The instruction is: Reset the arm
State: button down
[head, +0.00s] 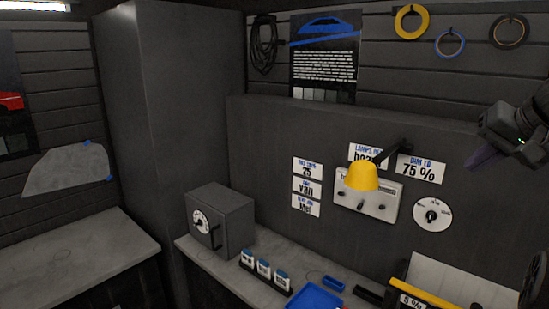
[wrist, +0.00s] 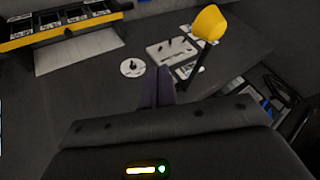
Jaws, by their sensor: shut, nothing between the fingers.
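My gripper (head: 482,158) is at the right edge of the head view, raised in front of the dark panel. Its dark purple fingers point down and to the left there. In the wrist view the fingers (wrist: 157,86) lie together, shut and empty, touching nothing that I can see. The wrist view shows the panel turned over, with the yellow lamp (wrist: 208,22) at upper right and the round dial (wrist: 132,67) just left of the fingers.
The yellow lamp (head: 362,177) juts from the panel before a switch plate (head: 377,207). The round dial (head: 433,215) sits below my gripper. A grey box (head: 232,205), a rack of small containers (head: 263,268) and a blue tray (head: 314,297) stand on the counter (head: 195,250).

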jog(key=w+a+f+g, duration=0.1)
jog(key=a+f, duration=0.3)
jog(key=f, duration=0.4)
jog(key=a+f+n+g, duration=0.1)
jog(key=a+f, duration=0.2)
jog(key=f, duration=0.4)
jog(key=w+a+f+g, duration=0.1)
jog(key=a+f, duration=0.3)
jog(key=f, duration=0.4)
jog(key=s+a+f+n+g+h, duration=0.1)
jog(key=s+a+f+n, duration=0.1)
jog(key=s+a+f, duration=0.4)
jog(key=s+a+f+n+g+b, duration=0.1)
jog(key=s+a+f+n, duration=0.2)
jog(key=f, duration=0.9)
jog(key=s+a, duration=0.3)
jog(key=shift+f+h, duration=0.2)
jog(key=shift+h, duration=0.2)
